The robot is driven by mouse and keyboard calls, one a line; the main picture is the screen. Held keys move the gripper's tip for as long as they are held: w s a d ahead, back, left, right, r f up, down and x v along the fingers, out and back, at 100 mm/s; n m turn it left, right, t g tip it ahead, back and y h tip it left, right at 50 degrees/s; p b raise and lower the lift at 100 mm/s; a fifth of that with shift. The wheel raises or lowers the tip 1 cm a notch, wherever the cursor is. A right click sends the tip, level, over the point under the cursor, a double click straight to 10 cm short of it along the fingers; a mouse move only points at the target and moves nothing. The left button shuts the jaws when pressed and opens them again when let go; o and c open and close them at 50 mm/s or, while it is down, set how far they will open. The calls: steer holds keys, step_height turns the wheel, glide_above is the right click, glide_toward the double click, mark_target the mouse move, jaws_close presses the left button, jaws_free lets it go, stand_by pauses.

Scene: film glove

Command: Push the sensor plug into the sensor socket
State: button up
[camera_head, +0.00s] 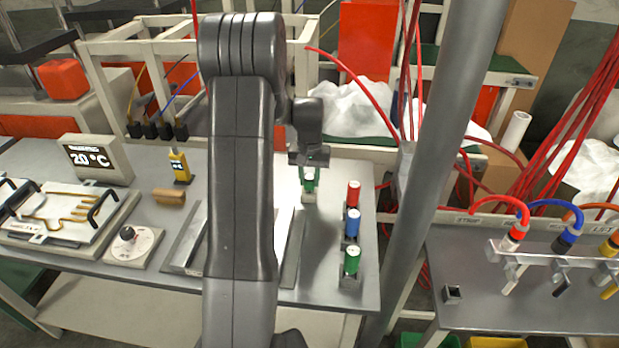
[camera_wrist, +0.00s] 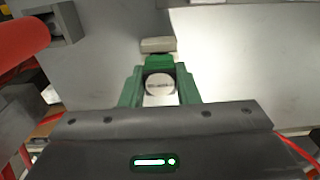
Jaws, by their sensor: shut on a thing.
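My gripper (camera_wrist: 160,90) has green fingers and is shut on a small green cylinder with a round white top (camera_wrist: 160,84). In the head view this cylinder (camera_head: 309,182) stands upright by a small grey block on the back right of the steel table, with my gripper (camera_head: 311,163) over it. No label marks the sensor plug or sensor socket, so I cannot tell if the held cylinder is the plug. A small grey open-topped block (camera_head: 452,294) is on the right table. Red (camera_head: 515,231), blue (camera_head: 566,240) and orange (camera_head: 609,245) cabled plugs hang in a rack there.
Red (camera_head: 353,193), blue (camera_head: 352,222) and green (camera_head: 352,260) white-topped cylinders stand in grey holders at the table's right edge. A grey post (camera_head: 450,120) rises between the tables. A 20 °C display (camera_head: 95,158), a dial (camera_head: 132,247) and a yellow meter (camera_head: 180,166) are left.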

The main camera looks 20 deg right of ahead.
mark_target(309, 177)
steer(key=shift+r+p, duration=1.25)
steer(key=shift+r, duration=0.85)
steer(key=shift+r, duration=0.1)
steer(key=shift+r+p, duration=1)
steer(key=shift+r, duration=0.45)
steer(key=shift+f, duration=0.1)
